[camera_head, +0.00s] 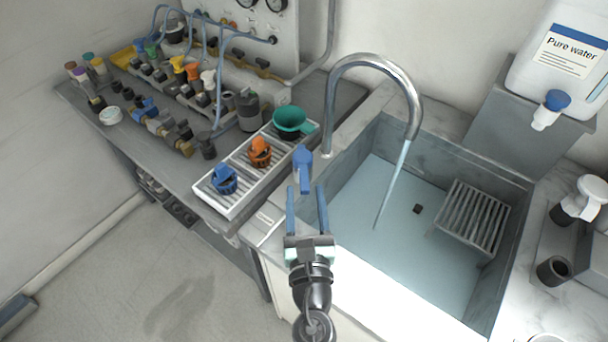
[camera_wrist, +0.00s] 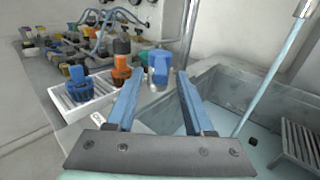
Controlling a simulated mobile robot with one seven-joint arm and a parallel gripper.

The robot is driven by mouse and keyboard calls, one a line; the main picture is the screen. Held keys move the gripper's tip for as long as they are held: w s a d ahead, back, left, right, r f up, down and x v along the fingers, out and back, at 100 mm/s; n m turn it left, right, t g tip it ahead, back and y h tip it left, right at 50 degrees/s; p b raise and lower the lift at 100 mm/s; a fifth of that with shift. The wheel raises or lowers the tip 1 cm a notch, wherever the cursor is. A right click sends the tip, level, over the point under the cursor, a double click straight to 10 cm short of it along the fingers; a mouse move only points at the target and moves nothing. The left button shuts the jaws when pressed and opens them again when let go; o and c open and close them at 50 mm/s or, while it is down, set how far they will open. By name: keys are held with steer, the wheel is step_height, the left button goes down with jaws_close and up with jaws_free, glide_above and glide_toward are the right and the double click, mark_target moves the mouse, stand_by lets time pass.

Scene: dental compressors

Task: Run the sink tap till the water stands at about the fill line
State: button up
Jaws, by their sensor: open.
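The sink (camera_head: 484,160) is a grey basin with a curved metal tap (camera_head: 345,68) at its back left. A pale stream of water (camera_head: 393,182) runs from the spout into the basin. The basin floor looks pale blue, with the dark drain (camera_head: 418,208) visible; I cannot tell the water depth or make out a fill line. The blue tap lever (camera_head: 303,165) stands at the sink's left rim and also shows in the wrist view (camera_wrist: 159,66). My gripper (camera_head: 306,190) is open, its blue fingers pointing at the lever, with nothing visibly held.
A slatted rack (camera_head: 474,216) sits in the sink's right side. A white tray (camera_head: 236,203) with blue, orange and green cups lies left of the lever. Fittings and hoses crowd the left bench. A "Pure water" container (camera_head: 560,60) stands at the upper right.

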mark_target(303, 168)
steer(key=shift+w+a, duration=0.15)
steer(key=shift+w, duration=2)
jaws_close()
